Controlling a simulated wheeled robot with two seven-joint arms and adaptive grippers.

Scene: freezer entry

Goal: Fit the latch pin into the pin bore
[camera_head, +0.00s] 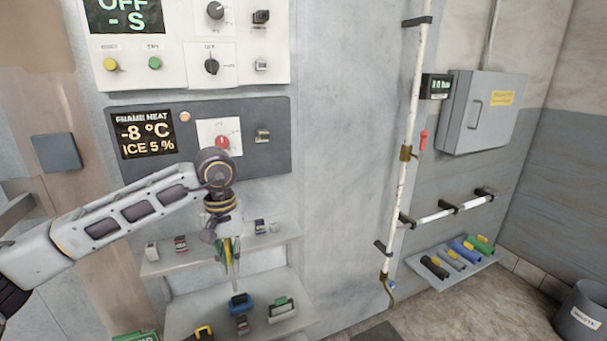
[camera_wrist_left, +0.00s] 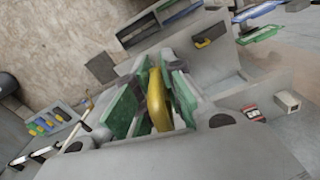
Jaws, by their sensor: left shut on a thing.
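My left gripper (camera_head: 228,258) hangs from the arm in front of the shelves in the head view. In the left wrist view, its fingers (camera_wrist_left: 153,105) are closed around an upright yellow piece (camera_wrist_left: 158,98), with green plates on both sides of it. The yellow piece is held clear of the shelves, and its lower end is hidden. I cannot tell for certain whether it is the latch pin. I cannot make out the pin bore in either view. My right gripper does not show.
An upper shelf (camera_head: 165,263) and a lower shelf (camera_head: 185,320) hold several small parts. Control panels (camera_head: 265,155) are on the wall above. A white vertical pipe (camera_head: 402,165), a grey cabinet (camera_head: 484,112) and a rack of coloured cylinders (camera_head: 440,272) are to the right. The wall between is bare.

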